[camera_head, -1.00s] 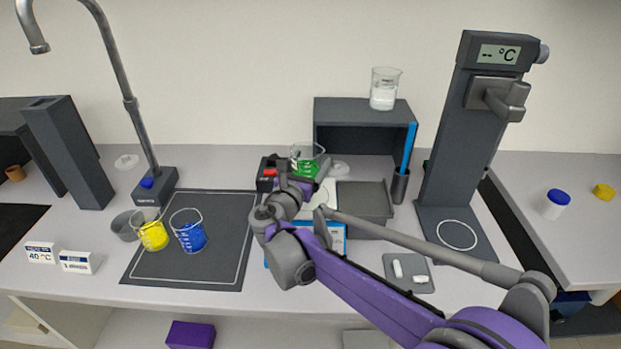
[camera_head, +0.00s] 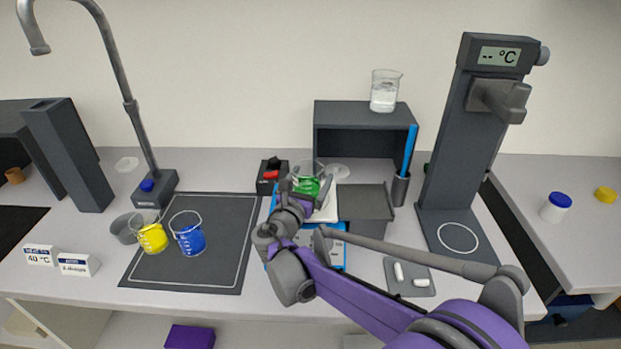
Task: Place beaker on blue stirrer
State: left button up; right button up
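A glass beaker with green liquid (camera_head: 308,187) is upright at the middle of the bench. My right gripper (camera_head: 302,192) is at its near side and appears shut on it; my arm hides much of the fingers. The blue stirrer (camera_head: 327,213), with a white top plate and blue edges, is directly below and around the beaker in the picture. The wrist covers its left and front parts. I cannot tell whether the beaker's base touches the plate. My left gripper is not in view.
Beakers with yellow (camera_head: 152,238) and blue liquid (camera_head: 189,238) stand on the dark mat (camera_head: 225,265) at left. A dark shelf (camera_head: 340,107) behind carries a clear beaker (camera_head: 384,92). A small box with a red switch (camera_head: 271,176) is close behind left. A tall stand (camera_head: 455,150) rises at right.

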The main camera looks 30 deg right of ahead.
jog(key=shift+r, duration=0.1)
jog(key=shift+s+a, duration=0.15)
jog(key=shift+a, duration=0.1)
jog(key=v, duration=1.1)
jog(key=shift+s+a, duration=0.1)
jog(key=shift+s, duration=0.1)
